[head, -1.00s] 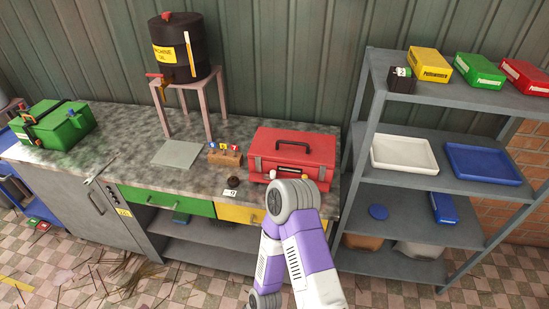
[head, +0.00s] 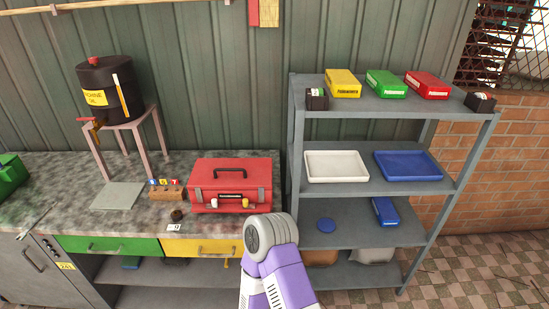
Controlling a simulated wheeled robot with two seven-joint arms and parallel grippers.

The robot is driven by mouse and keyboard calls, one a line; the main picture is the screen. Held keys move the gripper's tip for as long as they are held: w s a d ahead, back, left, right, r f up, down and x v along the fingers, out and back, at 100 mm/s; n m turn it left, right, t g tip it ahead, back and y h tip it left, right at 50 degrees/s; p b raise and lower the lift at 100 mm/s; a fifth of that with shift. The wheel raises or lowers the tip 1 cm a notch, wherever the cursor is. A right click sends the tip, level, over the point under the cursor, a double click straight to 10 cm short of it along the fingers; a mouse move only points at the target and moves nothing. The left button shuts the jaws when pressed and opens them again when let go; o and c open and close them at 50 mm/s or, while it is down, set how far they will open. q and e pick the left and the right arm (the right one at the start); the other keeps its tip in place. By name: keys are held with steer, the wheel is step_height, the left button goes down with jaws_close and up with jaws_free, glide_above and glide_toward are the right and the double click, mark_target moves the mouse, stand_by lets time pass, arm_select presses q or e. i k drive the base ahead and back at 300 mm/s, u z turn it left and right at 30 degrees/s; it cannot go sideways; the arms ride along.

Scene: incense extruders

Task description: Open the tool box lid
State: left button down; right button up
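The red tool box (head: 258,198) sits on the right end of the stone-topped workbench (head: 60,175) in the head view. Its lid (head: 262,170) looks shut, with a dark handle (head: 230,170) on top. A purple and white arm link of mine with a grey round joint rises from the bottom edge, in front of the box's lower right corner in the picture. Neither of my gripper fingers can be made out.
A black oil drum (head: 106,88) stands on a stool at the bench's back left. A grey shelf rack (head: 296,140) with trays stands close to the right.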

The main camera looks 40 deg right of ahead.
mark_target(207, 173)
steer(key=z, duration=0.7)
steer(key=i, duration=0.9)
steer(key=z, duration=0.2)
